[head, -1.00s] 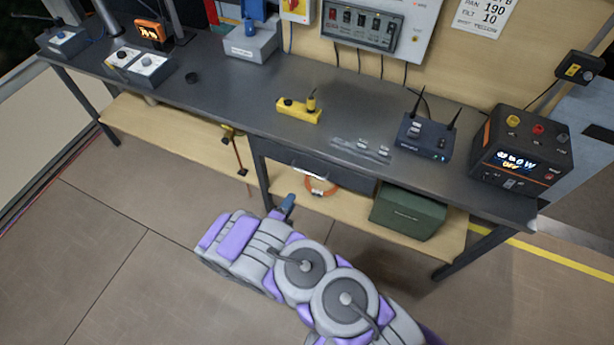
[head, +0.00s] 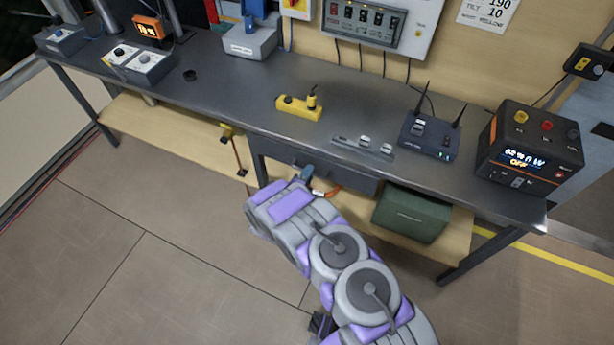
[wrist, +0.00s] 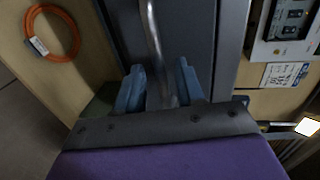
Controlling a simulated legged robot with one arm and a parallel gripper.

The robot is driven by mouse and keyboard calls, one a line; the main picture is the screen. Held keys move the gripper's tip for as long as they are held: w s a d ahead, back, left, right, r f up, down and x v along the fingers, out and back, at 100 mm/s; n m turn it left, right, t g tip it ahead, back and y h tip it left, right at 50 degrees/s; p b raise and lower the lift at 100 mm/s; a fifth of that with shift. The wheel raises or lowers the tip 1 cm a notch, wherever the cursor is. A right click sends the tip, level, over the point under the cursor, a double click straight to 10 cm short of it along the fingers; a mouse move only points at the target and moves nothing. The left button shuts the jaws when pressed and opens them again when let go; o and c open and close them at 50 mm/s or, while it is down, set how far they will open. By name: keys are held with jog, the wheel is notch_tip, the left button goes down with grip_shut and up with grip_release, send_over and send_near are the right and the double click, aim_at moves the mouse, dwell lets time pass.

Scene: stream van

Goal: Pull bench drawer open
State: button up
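The dark bench drawer (head: 345,176) sits under the bench top, its front seeming flush with the bench; it looks shut. In the wrist view its dark front (wrist: 195,30) fills the upper middle, with a metal bar handle (wrist: 152,28) running down the picture. My gripper (wrist: 160,68) has its two blue fingers apart, one on each side of the handle, with gaps visible between bar and fingers. In the head view my gripper (head: 306,174) is at the drawer front, where my arm hides most of the handle.
The bench top (head: 225,85) holds a yellow device (head: 299,108), a router (head: 430,136) and a black power unit (head: 528,150). On the lower shelf are a green box (head: 411,214) and an orange cable coil (wrist: 52,35). The floor in front is clear.

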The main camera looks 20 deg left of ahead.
jog(key=shift+c, duration=0.5)
grip_shut()
